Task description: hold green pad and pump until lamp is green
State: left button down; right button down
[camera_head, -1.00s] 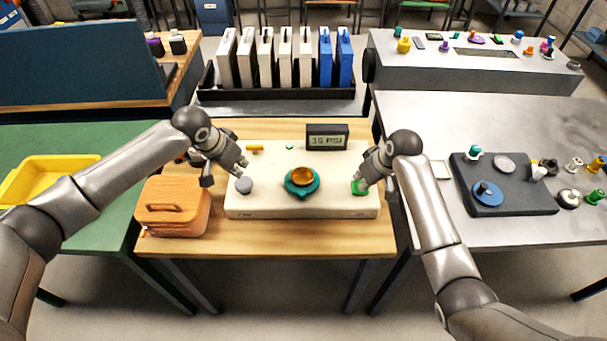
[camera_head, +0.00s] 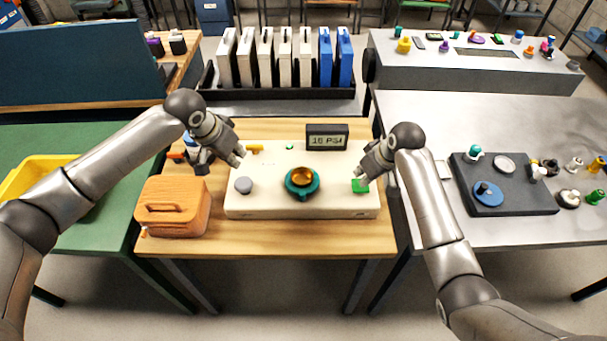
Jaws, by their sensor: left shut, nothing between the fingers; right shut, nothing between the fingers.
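A cream box (camera_head: 270,207) on the wooden table carries a green pad (camera_head: 361,187) at its right end, a grey round button (camera_head: 243,185) at its left end and a teal ring with an amber dome (camera_head: 302,177) in the middle. A small lamp (camera_head: 289,147) at the back shows bright green. A black display (camera_head: 327,138) seems to read 16 PSI. My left gripper (camera_head: 239,159) is shut and empty, above and behind the grey button, apart from it. My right gripper (camera_head: 360,175) is shut and empty just above the green pad; contact appears broken.
An orange case (camera_head: 172,207) stands left of the cream box. A yellow bin (camera_head: 35,175) is on the green table. A dark tray (camera_head: 510,207) with several parts lies on the right table.

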jog(key=shift+r, duration=2.5)
jog(key=shift+s, duration=0.1)
